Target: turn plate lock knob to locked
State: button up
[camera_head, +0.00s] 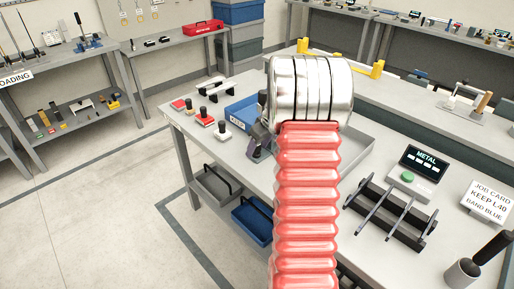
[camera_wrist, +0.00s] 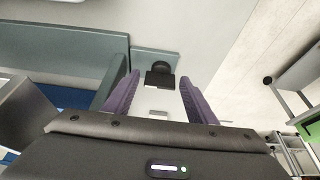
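A small black round knob (camera_wrist: 163,67) with a dark square block (camera_wrist: 159,80) in front of it shows in the wrist view, on a pale surface beside a grey-green ledge. It looks like the plate lock knob, but I cannot read whether it is locked. My gripper (camera_wrist: 159,82) has two purple fingers spread apart with nothing held. The knob lies just beyond and between the fingertips in that view; the distance is unclear. In the head view my arm hides this knob and most of my gripper, of which a dark part (camera_head: 260,140) shows above the table.
Open floor lies left.

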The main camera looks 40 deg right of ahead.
jog(key=c, duration=0.9)
jog(key=shift+a, duration=0.15)
jog(key=shift+m, duration=0.6)
jog(key=shift+m+h, duration=0.7)
jog(key=shift+m, duration=0.6)
jog(key=shift+w+a+m+g+h, duration=0.1)
jog(key=shift+m+g+h, duration=0.25)
jog(key=shift+m, duration=1)
jog(key=shift+w+a+m+g+h, duration=0.1)
jog(key=shift+m+g+h, duration=0.25)
jog(key=shift+m, duration=1)
jog(key=shift+a+m+g+h, duration=0.1)
jog(key=shift+m+g+h, duration=0.45)
jog(key=shift+m, duration=1.35)
jog(key=shift+w+m+g+h, duration=0.15)
jog(key=shift+m+g, duration=0.3)
jog(key=shift+m, duration=0.8)
jog(key=shift+w+m+g+h, duration=0.1)
jog(key=shift+m+g, duration=0.3)
jog(key=shift+m, duration=0.85)
